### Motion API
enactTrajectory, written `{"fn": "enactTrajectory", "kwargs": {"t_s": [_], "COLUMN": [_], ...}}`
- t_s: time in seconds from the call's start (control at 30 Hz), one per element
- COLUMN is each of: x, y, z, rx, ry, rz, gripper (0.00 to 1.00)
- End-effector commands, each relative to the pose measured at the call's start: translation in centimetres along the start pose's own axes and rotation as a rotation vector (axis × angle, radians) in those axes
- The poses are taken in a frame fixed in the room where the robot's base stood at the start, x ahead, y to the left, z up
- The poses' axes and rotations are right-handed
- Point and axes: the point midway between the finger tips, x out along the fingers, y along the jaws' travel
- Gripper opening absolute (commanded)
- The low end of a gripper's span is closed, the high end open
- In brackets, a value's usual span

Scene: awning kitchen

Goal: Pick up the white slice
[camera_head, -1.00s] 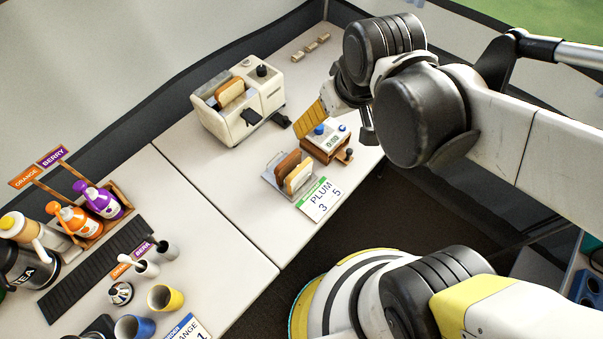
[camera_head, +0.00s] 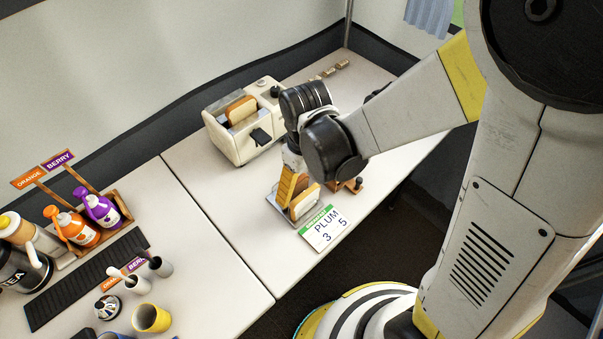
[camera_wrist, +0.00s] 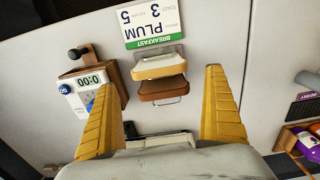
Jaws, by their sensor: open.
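The white slice (camera_wrist: 158,66) stands in a wire rack (camera_wrist: 172,101) beside a darker brown slice (camera_wrist: 163,90). In the head view the white slice (camera_head: 305,203) shows just right of my gripper's yellow finger, which hides most of the brown slice. My gripper (camera_wrist: 160,79) is open and empty, pointing down over the rack. In the wrist view its yellow fingers stand wide to the left and right of both slices. I cannot tell the height left between fingertips and slices.
A PLUM breakfast card (camera_head: 326,228) lies at the counter's front edge by the rack. A wooden timer block (camera_wrist: 90,92) stands close to my left finger in the wrist view. A toaster (camera_head: 238,125) holding a slice is behind. Bottles (camera_head: 98,209) and cups are at left.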

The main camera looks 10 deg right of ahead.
Motion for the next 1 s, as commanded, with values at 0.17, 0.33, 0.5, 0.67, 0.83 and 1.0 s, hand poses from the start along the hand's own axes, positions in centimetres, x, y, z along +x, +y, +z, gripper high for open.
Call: {"fn": "enactTrajectory", "kwargs": {"t_s": [0.17,0.33,0.5,0.67,0.83,1.0], "x": [2.0,4.8,5.2,5.1,5.1,5.1], "y": [0.1,0.1,0.1,0.1,0.1,0.1], "z": [-0.1,-0.2,-0.2,-0.2,-0.2,-0.2], "rx": [0.001,0.001,0.001,0.001,0.001,0.001], "ry": [0.0,0.001,0.001,0.001,0.001,0.001], "rz": [0.0,0.0,0.0,0.0,0.0,0.0], "gripper": [1.0,1.0,1.0,0.82,0.63,0.63]}}
